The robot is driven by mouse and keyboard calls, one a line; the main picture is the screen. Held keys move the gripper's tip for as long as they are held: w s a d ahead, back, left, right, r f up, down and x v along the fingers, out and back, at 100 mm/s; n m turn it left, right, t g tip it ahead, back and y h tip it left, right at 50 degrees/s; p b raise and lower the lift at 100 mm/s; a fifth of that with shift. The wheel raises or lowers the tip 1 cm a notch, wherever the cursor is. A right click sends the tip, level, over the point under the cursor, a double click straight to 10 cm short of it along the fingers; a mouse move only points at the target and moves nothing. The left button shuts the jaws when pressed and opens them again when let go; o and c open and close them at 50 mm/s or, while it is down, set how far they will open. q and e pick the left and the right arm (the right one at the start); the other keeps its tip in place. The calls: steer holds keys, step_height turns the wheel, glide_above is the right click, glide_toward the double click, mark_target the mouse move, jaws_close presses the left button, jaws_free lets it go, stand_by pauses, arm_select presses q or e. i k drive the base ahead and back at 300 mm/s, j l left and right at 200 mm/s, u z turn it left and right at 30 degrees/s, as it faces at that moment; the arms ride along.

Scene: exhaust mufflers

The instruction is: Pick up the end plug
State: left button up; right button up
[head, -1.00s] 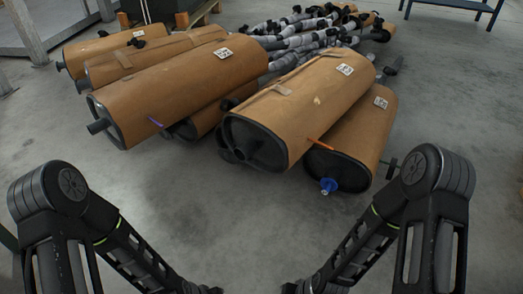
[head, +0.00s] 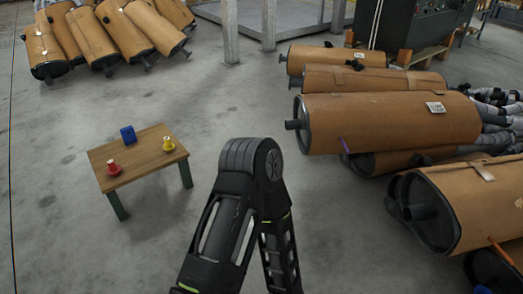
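A red plug-shaped piece (head: 113,168) stands near the front left of a small wooden table (head: 138,160). A similar yellow piece (head: 168,145) stands near its right edge, and a blue piece (head: 128,134) stands near its back edge. I cannot tell from the view which of these is the end plug. A sliver of blue (head: 482,290) shows at the bottom edge, by the muffler at the lower right. My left arm rises in the middle, right of the table, but its gripper is below the frame. My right gripper is out of view.
Brown-wrapped mufflers (head: 390,122) are piled on the right, with pipe ends jutting left. More mufflers (head: 100,40) lie at the back left. Metal posts (head: 230,30) and a dark machine (head: 412,25) stand behind. Grey floor around the small table is clear.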

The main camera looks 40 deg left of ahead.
mark_target(113, 170)
steer(key=u, duration=2.4)
